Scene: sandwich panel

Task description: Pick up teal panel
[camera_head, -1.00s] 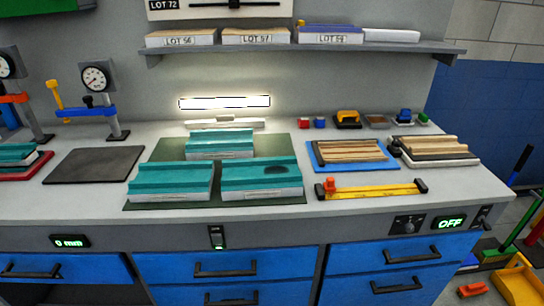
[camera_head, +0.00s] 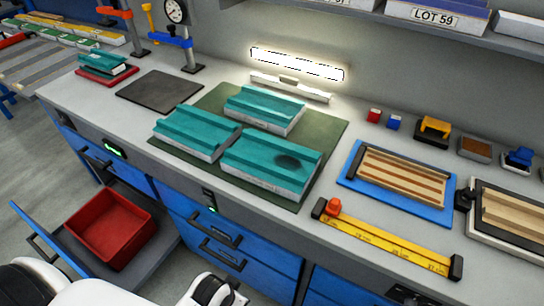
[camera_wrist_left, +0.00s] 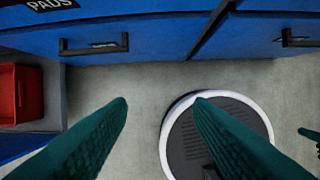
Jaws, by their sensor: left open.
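Three teal panels lie on a dark green mat (camera_head: 215,97) on the bench: a back one (camera_head: 262,104), a left one (camera_head: 196,128) and a front right one (camera_head: 258,155) with a dark patch on top. Another teal piece (camera_head: 105,62) sits on a red tray at the far left. My left gripper (camera_wrist_left: 162,103) is open and empty in the left wrist view, above the floor in front of the blue drawers. No panel shows between its fingers. White arm parts of mine show at the bottom of the head view.
An open drawer holding a red bin (camera_head: 108,229) juts out at the lower left. A blue tray with wooden strips (camera_head: 402,181) and a yellow ruler bar (camera_head: 386,238) lie right of the mat. A dark pad (camera_head: 160,90) lies left of it. A shelf overhangs the back.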

